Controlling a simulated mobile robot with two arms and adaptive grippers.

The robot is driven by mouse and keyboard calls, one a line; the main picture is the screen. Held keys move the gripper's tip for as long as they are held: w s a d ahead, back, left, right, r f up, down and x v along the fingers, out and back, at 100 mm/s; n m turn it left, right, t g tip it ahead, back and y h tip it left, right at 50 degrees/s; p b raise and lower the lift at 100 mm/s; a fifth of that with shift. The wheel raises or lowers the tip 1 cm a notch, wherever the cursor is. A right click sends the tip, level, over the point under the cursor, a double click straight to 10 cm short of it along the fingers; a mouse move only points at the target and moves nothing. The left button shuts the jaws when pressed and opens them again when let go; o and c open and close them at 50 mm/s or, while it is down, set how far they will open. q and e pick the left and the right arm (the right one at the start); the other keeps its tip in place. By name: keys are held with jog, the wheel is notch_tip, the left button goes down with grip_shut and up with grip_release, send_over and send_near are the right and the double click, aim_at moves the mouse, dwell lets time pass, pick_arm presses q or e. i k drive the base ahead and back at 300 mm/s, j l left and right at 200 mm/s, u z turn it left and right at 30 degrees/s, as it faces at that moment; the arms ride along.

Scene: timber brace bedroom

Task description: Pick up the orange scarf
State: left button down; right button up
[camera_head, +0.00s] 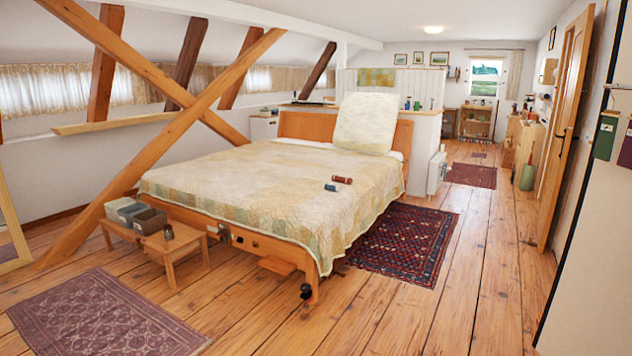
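No plainly orange scarf can be made out. A small reddish-brown rolled item (342,180) lies on the bed (255,190). I cannot tell whether it is a rolled scarf. A small blue and white item (332,188) lies just in front of it. Neither of my grippers is in view, and nothing is seen touching these items.
Crossed timber braces (165,130) stand left of the bed. A low wooden bench (160,243) with grey bins is at its foot. A red patterned rug (405,243) lies to its right, and a purple rug (105,312) front left. Bare floor is clear at front and right, beside an open door (567,120).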

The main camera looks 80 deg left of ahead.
aim_at(342, 179)
jog(key=u, duration=2.6)
jog(key=i+z, duration=0.4)
jog(key=i, duration=0.5)
jog(key=i+l+z, duration=0.2)
jog(key=i, duration=1.1)
jog(key=i+j+z, duration=0.2)
jog(key=i, duration=1.1)
jog(key=i+u, duration=0.15)
jog(key=i, duration=0.45)
jog(key=i+u, duration=0.15)
jog(key=i, duration=0.45)
jog(key=i+l+u, duration=0.15)
jog(key=i, duration=0.45)
jog(key=i+l+u, duration=0.15)
jog(key=i, duration=0.5)
jog(key=i+u, duration=0.25)
jog(key=i, duration=0.15)
jog(key=i+l+u, duration=0.25)
jog(key=i, duration=0.15)
jog(key=i+l+u, duration=0.25)
jog(key=i, duration=0.15)
jog(key=i+j, duration=0.05)
